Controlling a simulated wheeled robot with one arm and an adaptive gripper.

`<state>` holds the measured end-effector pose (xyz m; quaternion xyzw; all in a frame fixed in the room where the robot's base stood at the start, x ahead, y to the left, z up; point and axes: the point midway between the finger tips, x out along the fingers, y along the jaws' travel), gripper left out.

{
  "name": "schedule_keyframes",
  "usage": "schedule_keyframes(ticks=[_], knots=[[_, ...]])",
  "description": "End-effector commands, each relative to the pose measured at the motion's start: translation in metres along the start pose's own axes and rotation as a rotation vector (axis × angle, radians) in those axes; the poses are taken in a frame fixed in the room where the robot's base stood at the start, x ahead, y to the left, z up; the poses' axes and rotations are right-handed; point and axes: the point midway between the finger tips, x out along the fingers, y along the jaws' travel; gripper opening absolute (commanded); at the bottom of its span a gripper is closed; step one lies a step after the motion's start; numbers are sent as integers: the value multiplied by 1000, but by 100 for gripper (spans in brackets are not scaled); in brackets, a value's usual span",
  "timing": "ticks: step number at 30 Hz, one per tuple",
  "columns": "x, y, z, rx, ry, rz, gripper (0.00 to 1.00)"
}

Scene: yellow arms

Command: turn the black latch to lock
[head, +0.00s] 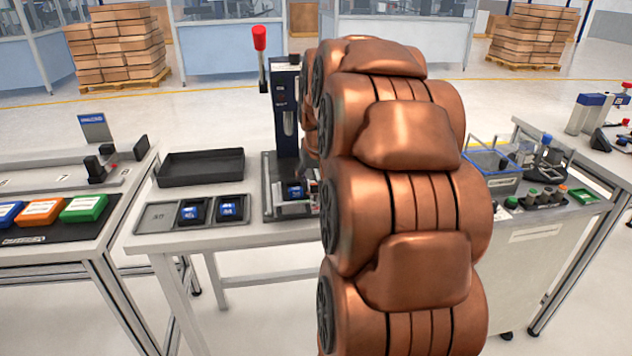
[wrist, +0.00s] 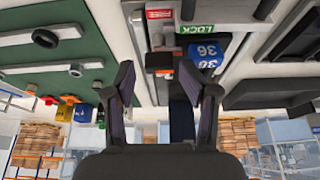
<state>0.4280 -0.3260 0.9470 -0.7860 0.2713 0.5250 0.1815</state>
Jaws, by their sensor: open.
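In the wrist view, which is upside down, a green LOCK label (wrist: 194,29) and a red label (wrist: 158,14) sit on the fixture at the top. A small black upright part (wrist: 187,10) beside them may be the latch; I cannot tell its turn. A blue block marked 36 (wrist: 207,52) sits next to the LOCK label. My gripper (wrist: 158,78) is open and empty, with its fingers apart and the fixture beyond them. In the head view my copper arm hides my gripper and the latch. The press fixture (head: 286,110) with its red-knobbed lever (head: 260,40) stands left of my arm.
A black tray (head: 200,167) and a grey tray (head: 160,216) with blue blocks lie on the table left of the press. A left table holds blue, orange and green boxes (head: 42,210). A control panel (head: 545,198) stands right of my arm.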

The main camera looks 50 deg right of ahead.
Motion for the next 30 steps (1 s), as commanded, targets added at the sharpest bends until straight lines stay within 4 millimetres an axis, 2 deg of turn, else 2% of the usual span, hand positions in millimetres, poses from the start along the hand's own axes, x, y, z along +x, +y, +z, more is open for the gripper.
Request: schedule_keyframes(ticks=[16, 30], knots=[[-67, 0, -1, 1, 3, 0, 56], [-73, 0, 0, 0, -1, 0, 56]])
